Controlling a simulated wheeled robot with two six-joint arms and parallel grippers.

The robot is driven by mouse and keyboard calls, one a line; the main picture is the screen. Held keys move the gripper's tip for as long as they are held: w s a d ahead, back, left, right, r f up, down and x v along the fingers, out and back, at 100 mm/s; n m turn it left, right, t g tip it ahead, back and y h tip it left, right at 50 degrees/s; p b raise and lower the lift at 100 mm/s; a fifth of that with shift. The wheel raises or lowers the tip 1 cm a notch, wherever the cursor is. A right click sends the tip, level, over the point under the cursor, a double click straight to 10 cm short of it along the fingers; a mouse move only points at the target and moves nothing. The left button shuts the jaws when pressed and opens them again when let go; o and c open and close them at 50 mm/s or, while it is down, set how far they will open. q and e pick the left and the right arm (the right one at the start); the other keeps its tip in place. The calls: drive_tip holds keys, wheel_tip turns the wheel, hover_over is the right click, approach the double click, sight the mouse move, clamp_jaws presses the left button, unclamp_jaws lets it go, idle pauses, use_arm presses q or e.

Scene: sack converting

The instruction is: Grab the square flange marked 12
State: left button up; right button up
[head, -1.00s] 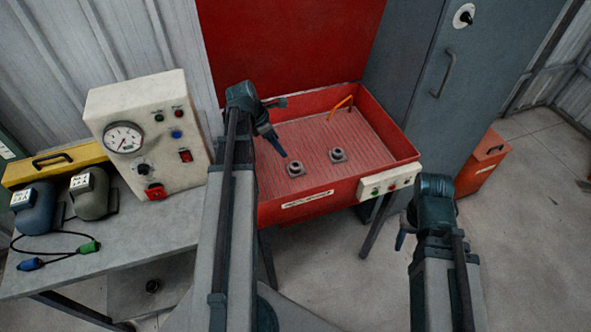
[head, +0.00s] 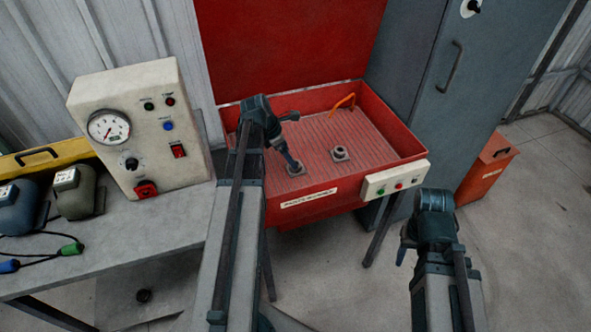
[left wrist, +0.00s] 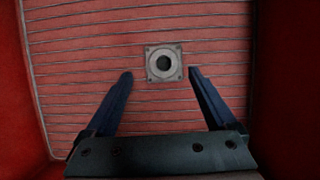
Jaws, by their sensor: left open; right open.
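Two small grey flanges stand apart on the ribbed floor of the red basin (head: 372,160). The left flange (head: 298,172) is partly hidden by my left gripper (head: 294,163); the other flange (head: 340,154) is to its right. In the left wrist view, a square flange (left wrist: 152,62) with a round hole and corner holes lies just ahead of my left gripper (left wrist: 160,75), its lower edge roughly level with the open fingertips. No number is legible on either flange. My right gripper (head: 402,254) is open and empty, right of the basin over the floor.
An orange bent hose or handle (head: 342,101) is at the basin's back. A button box (head: 395,181) is on its front right. A grey cabinet (head: 425,95) stands behind right. A bench (head: 120,232) with a gauge panel (head: 140,125) is at left.

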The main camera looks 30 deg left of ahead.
use_arm(q)
drive_tip(key=b+x, duration=0.3)
drive_tip(key=x, duration=0.1)
drive_tip(key=shift+d+f+b, duration=0.3)
drive_tip(key=shift+f+b, duration=0.05)
drive_tip(key=shift+r, duration=0.1)
clamp_jaws()
drive_tip(key=shift+r, duration=0.1)
wheel_tip(320, 180, up, 10)
drive_tip(key=p, duration=1)
